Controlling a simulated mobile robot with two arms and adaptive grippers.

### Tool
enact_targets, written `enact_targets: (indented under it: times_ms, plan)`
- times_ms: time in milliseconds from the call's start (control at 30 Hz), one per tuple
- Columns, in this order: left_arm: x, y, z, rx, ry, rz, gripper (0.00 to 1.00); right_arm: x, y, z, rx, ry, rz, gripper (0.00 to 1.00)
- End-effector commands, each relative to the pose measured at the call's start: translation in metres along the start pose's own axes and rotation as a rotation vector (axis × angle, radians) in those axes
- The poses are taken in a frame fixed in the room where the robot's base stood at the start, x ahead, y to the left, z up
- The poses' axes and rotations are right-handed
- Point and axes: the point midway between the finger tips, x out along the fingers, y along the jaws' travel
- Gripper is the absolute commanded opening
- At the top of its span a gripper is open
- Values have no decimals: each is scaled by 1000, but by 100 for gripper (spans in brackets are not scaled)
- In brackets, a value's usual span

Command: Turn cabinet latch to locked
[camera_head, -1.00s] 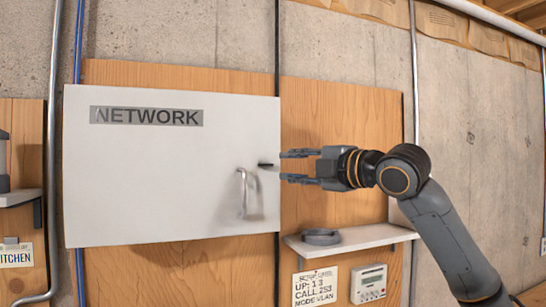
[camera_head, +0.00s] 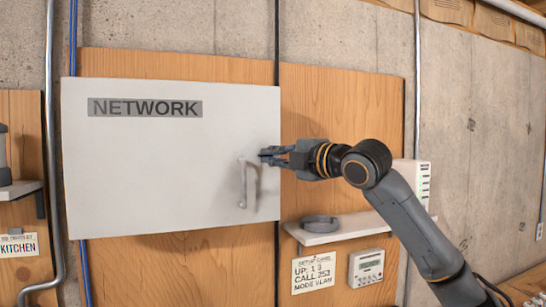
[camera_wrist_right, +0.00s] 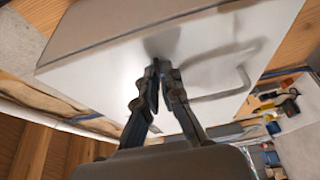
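The white cabinet (camera_head: 150,170) marked NETWORK hangs on the wooden panel, its door flush in front. A bent metal handle (camera_head: 243,185) stands on the door near its right edge. My right gripper (camera_head: 265,155) is at the door's right edge, just above and right of the handle, where the small dark latch is. Its fingers are close together on the latch, which they mostly hide. In the right wrist view the fingertips (camera_wrist_right: 159,70) nearly meet against the cabinet face, with the handle (camera_wrist_right: 240,80) to their right. The latch's angle cannot be made out. My left gripper is out of view.
A small shelf (camera_head: 350,234) with a grey ring (camera_head: 320,224) on it sits below my right arm. A white device (camera_head: 412,182) with ports stands behind the arm. A setup card (camera_head: 313,272) and a keypad box (camera_head: 367,267) are below the shelf.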

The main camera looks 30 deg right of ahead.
Motion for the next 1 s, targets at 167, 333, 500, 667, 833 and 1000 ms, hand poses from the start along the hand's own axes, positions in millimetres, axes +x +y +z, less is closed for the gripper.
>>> enact_targets:
  times_ms: [167,333,500,667,833,1000]
  plan:
    - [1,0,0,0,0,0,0,0,-1,0,4,0,0,0]
    - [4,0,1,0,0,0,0,0,-3,0,40,1,14,0]
    - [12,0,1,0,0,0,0,1,-5,-1,123,2,48,0]
    - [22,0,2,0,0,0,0,1,-8,-1,243,2,98,0]
    - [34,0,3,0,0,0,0,1,-9,-2,391,3,160,0]
    - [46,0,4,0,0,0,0,2,-10,-3,540,3,222,0]
